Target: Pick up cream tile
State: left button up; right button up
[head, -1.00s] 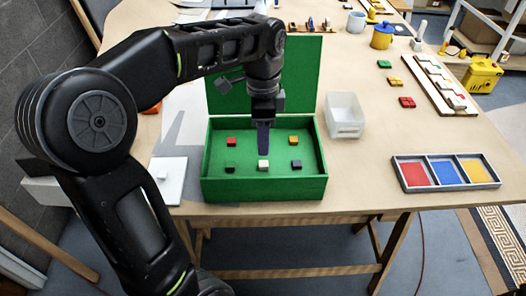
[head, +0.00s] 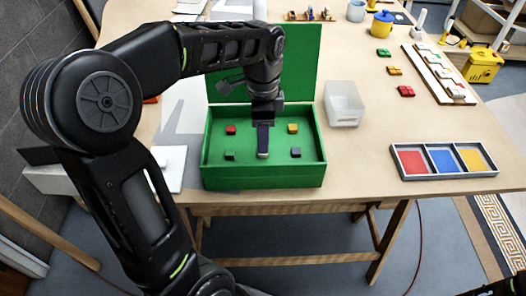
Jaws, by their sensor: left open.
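The green box (head: 262,179) stands open on the table with its lid raised at the back. My left gripper (head: 263,153) points down into the box at its front middle, with its jaws open. The cream tile is hidden behind the fingers there. I cannot tell whether the fingers touch it. Around it in the box lie a red tile (head: 231,131), a yellow tile (head: 293,129), a green tile (head: 230,155) and a dark tile (head: 295,153).
A translucent bin (head: 343,106) stands right of the box. A tray (head: 490,173) with red, blue and yellow compartments lies farther right. A white panel (head: 172,181) with a pale tile lies at the left. Bare table lies between bin and tray.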

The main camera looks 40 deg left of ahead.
pick_arm(q)
notch_tip(320, 180, down, 4)
jog(key=shift+f+p, duration=0.25)
jog(key=shift+p, duration=0.1)
jog(key=shift+c, duration=0.6)
grip_shut()
